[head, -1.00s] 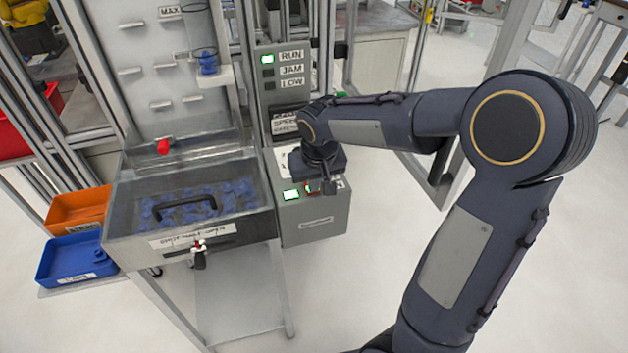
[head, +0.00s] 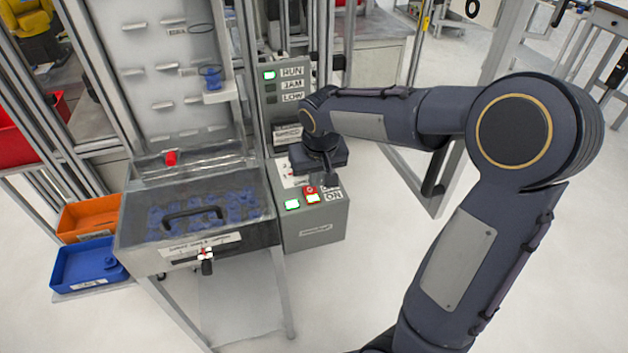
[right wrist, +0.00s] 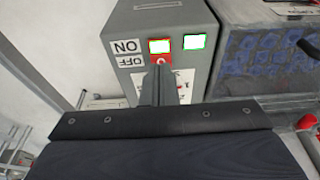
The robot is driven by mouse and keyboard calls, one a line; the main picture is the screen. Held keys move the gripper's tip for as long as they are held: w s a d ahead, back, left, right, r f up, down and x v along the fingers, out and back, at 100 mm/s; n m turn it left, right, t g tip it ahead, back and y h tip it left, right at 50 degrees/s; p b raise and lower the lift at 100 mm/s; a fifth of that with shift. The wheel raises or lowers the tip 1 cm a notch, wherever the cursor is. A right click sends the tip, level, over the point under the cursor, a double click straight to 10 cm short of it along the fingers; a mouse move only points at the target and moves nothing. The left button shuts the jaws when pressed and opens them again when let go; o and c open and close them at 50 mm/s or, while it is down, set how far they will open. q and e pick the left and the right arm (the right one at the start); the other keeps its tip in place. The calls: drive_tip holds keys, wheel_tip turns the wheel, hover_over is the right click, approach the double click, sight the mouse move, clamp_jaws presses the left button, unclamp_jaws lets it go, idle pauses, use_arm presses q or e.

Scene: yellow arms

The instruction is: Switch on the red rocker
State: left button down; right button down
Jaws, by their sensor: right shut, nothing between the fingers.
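The red rocker (head: 310,192) sits on the sloped top of a grey control box (head: 315,228), and shows in the right wrist view (right wrist: 160,60) just beyond my fingertips. Its end beside the ON label is lit green-white; the end beside the OFF label is red. My right gripper (head: 331,184) is shut and empty, pointing down over the box just right of the rocker. In the right wrist view the closed fingers (right wrist: 160,76) end close to the rocker's red end; I cannot tell whether they touch. My left gripper is out of view.
A lit green-white square (head: 292,204) is beside the rocker. A panel with a lit RUN lamp (head: 269,75) rises behind. To the left is a clear-lidded bin (head: 180,250) of blue parts, then orange (head: 88,216) and blue (head: 85,268) trays.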

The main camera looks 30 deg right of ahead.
drive_tip(key=s+v, duration=0.2)
drive_tip(key=v, duration=0.6)
drive_tip(key=shift+a, duration=0.25)
drive_tip(key=shift+s+r, duration=0.1)
drive_tip(key=s+a+f+t+y, duration=0.1)
drive_tip(key=s+a+f+y, duration=0.1)
drive_tip(key=s, duration=0.6)
drive_tip(key=s+a+f+t+y, duration=0.2)
drive_tip(key=s+a+f, duration=0.2)
drive_tip(key=s, duration=0.5)
drive_tip(key=shift+s+a+f+n, duration=0.2)
drive_tip(key=shift+s+a+n, duration=0.05)
drive_tip(key=shift+a+n, duration=0.15)
